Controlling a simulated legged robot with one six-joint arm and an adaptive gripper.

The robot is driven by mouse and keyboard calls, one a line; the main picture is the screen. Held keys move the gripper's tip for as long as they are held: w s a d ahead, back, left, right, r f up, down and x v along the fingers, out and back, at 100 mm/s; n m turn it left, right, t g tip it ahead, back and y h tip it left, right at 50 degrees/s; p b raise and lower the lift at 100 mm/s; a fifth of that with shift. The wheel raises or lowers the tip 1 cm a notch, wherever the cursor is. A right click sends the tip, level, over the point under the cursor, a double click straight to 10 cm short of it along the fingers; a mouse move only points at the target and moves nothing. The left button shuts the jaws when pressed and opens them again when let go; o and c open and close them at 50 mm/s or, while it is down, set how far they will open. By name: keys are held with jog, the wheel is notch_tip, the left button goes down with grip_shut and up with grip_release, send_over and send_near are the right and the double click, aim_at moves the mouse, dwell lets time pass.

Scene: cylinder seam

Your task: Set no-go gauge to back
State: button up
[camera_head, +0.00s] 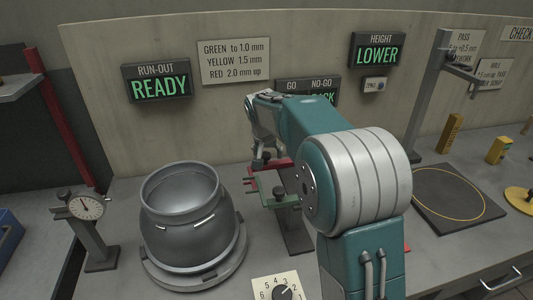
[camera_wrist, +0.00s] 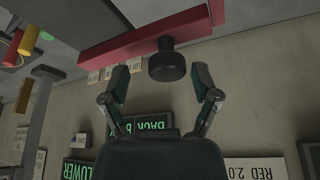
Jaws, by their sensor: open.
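A red bar (camera_wrist: 130,35) with a dark round knob (camera_wrist: 167,66) crosses the top of the wrist view. My gripper (camera_wrist: 163,80) is open there, with one finger on each side of the knob and gaps between.
A grey cylinder (camera_head: 184,205) sits on a round base at left, beside a dial gauge (camera_head: 86,208). A numbered dial (camera_head: 281,292) is at the front. A dark pad with a yellow ring (camera_head: 446,195) and a grey post (camera_head: 428,92) are at right. A board stands behind.

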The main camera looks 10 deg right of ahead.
jog(key=shift+a, duration=0.1)
jog(key=v, duration=1.2)
jog(key=shift+s, duration=0.1)
jog(key=s+f+n+y, duration=0.1)
jog(key=s+f+n, duration=0.1)
jog(key=s, duration=1.4)
jog(key=s+d+f+n+t, duration=0.1)
jog(key=s+f, duration=0.4)
jog(key=s, duration=1.2)
jog(key=shift+n+t+y, duration=0.3)
jog(key=shift+n+y, duration=0.1)
jog(key=shift+n, duration=0.4)
